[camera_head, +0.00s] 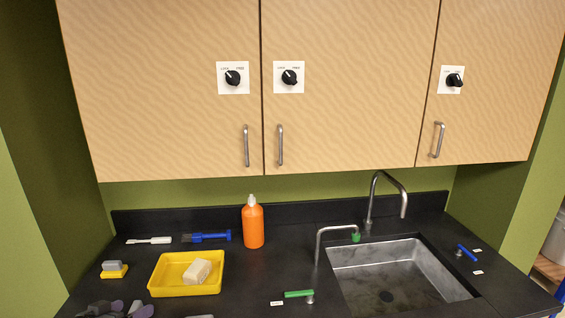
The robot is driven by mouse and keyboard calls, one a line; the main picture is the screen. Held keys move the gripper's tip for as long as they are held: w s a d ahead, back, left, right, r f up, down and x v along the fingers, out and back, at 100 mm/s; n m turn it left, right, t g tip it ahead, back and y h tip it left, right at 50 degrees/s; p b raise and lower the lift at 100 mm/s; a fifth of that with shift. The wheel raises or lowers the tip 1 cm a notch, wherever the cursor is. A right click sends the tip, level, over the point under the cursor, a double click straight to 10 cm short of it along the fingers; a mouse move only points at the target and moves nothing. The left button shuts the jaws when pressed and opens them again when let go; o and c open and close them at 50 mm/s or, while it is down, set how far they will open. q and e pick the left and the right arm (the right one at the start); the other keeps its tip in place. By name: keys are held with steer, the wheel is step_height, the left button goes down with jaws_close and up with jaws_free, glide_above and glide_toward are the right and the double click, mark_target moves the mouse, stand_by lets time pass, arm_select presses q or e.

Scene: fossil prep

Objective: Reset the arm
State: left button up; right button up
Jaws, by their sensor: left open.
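My left gripper (118,308) shows only in part at the bottom left edge of the head view, low over the black counter. Its dark fingers are open, and I see nothing held between them. The yellow tray (186,288) with a pale block (197,271) in it lies up and to the right of the gripper, apart from it. My right gripper is not in view.
A yellow-and-grey block (114,270), a white-handled tool (149,240), a blue brush (206,237) and an orange bottle (253,225) are on the counter. A sink (395,270) with faucet (385,190) is at right. Closed cabinets (345,110) hang above.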

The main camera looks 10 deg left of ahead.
arm_select(q)
steer(key=s+d+f+m+g+y, duration=0.2)
steer(key=s+d+f+y, duration=0.1)
steer(key=s+d+f, duration=1)
steer(key=s+d+f+g, duration=0.2)
steer(key=s+d+g, duration=0.15)
steer(key=s, duration=0.55)
steer(key=s+d+f+g, duration=0.3)
steer(key=s+d, duration=0.2)
steer(key=s, duration=0.4)
step_height(320, 180, down, 11)
steer(key=s+h+b, duration=0.1)
steer(key=s+b, duration=0.1)
steer(key=b, duration=0.9)
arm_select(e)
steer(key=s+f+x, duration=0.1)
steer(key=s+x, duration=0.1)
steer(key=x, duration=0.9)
arm_select(q)
step_height(320, 180, up, 32)
steer(key=p, duration=3.1)
steer(key=shift+w+d+f, duration=0.25)
steer(key=shift+d, duration=0.15)
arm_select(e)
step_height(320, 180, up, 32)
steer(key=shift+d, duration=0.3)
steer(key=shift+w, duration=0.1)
